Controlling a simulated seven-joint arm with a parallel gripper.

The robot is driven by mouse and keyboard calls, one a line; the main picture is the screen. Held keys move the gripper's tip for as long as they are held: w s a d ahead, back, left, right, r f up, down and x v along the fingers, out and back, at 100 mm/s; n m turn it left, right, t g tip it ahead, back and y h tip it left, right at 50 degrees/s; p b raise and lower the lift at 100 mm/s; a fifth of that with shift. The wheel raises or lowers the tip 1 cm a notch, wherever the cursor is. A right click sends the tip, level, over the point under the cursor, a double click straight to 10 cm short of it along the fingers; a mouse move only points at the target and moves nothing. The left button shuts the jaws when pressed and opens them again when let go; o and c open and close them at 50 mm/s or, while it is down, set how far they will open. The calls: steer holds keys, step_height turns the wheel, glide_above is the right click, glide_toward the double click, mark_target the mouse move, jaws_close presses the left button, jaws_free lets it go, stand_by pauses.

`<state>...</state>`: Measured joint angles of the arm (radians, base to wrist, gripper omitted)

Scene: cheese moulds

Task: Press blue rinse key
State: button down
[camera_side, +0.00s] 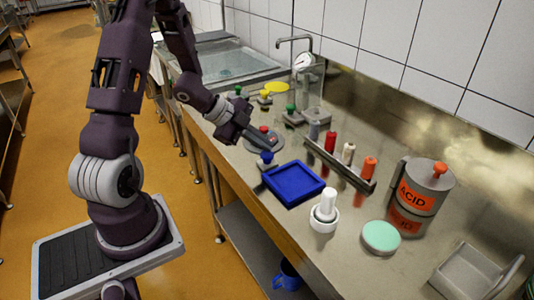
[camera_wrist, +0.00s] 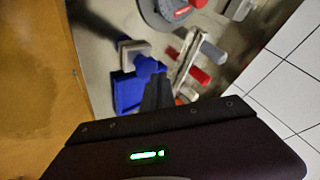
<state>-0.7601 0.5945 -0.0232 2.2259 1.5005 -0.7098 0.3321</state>
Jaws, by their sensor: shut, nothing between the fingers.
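The blue key (camera_side: 266,156) is a small blue knob on a square pale base, near the front edge of the steel counter, just behind the blue tray. In the wrist view the blue key (camera_wrist: 146,65) shows beside its base (camera_wrist: 133,48), close to my fingertips in the picture. My gripper (camera_side: 275,143) is shut and empty, slanting down over the counter near the blue key. In the wrist view my gripper (camera_wrist: 158,80) partly overlaps the key's near side. I cannot tell whether the fingers touch the key; a gap seems to show in the side view.
A round grey device with a red knob (camera_side: 264,129) stands just behind the fingers. The blue tray (camera_side: 305,188) lies in front. A rack (camera_side: 335,167) of coloured bottles is to the right. Further right are an acid can (camera_side: 425,174) and a green-topped round (camera_side: 381,237).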

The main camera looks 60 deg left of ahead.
mark_target(263, 154)
steer(key=shift+f, duration=0.1)
stand_by(0.3)
steer(key=shift+f, duration=0.6)
stand_by(0.4)
steer(key=shift+r, duration=0.8)
step_height(263, 154, up, 6)
steer(key=shift+f, duration=0.1)
